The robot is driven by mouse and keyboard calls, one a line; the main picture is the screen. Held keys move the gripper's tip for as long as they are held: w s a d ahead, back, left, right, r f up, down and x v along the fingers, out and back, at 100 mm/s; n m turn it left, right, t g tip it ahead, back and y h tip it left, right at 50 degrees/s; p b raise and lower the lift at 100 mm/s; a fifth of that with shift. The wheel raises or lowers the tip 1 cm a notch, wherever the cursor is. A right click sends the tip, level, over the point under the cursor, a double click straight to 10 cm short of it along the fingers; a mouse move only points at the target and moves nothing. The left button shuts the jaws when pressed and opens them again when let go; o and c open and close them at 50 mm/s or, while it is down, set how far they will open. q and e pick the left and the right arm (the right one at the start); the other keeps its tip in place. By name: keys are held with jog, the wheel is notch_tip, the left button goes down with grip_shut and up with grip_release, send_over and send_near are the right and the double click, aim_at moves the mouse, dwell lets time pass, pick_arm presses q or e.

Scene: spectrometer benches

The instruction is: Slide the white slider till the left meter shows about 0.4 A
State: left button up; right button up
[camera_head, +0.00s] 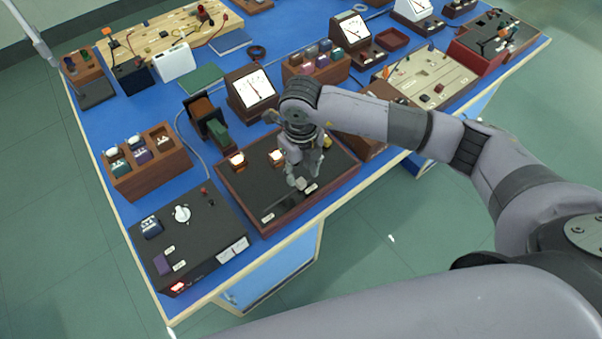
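My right gripper (303,178) points down over a dark board with a wooden rim (238,185) at the front middle of the bench. A small pale block, which looks like the white slider (302,185), shows at its fingertips. The fingers look apart around or just above it; I cannot tell whether they grip it. The left meter (256,90), a white dial in a brown case, stands behind the board; its needle is too small to read. My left gripper is out of view.
Two lit lamps (237,159) stand on the board, close to my gripper. A dark control box with a white knob (182,213) is at the front left. A wooden rack (150,180) stands behind it. More meters and boards fill the back of the blue bench.

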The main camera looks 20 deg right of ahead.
aim_at(301, 180)
jog(key=shift+f, duration=1.8)
grip_shut()
